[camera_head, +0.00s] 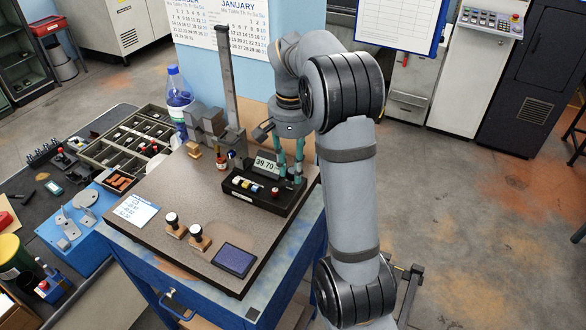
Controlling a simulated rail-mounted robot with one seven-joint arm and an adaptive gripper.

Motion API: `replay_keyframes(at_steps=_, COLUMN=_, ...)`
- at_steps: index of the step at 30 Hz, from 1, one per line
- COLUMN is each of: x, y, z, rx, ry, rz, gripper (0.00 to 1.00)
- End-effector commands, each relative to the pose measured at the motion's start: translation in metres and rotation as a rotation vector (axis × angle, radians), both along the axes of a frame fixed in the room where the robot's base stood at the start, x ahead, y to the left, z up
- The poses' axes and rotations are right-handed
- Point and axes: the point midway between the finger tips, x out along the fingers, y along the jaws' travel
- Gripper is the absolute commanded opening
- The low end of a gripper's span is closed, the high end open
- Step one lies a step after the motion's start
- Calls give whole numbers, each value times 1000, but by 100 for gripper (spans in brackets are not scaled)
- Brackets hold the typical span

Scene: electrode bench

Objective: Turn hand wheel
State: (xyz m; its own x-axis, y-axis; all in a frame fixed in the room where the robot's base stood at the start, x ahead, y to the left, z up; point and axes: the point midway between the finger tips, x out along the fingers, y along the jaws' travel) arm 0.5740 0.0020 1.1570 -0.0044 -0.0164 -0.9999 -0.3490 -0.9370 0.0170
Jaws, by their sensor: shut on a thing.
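A black device (262,197) with a lit number display (267,162) reading about 39 70 stands at the right side of the brown bench top.
A tall grey post (228,85) stands behind the device. A bottle (179,100) and a compartment tray (127,142) are at the left. The bench top's middle is clear.

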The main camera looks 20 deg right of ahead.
Motion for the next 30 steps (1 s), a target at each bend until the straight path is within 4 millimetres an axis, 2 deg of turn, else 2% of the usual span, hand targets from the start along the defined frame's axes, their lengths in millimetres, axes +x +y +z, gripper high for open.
replay_keyframes(at_steps=6, x=-3, y=1, z=-3, rx=1, ry=11, rz=-171, gripper=1)
replay_keyframes(at_steps=13, x=-3, y=2, z=-3, rx=1, ry=12, rz=-294, gripper=1)
replay_keyframes(at_steps=30, x=-3, y=4, z=-3, rx=3, ry=15, rz=-366, gripper=1)
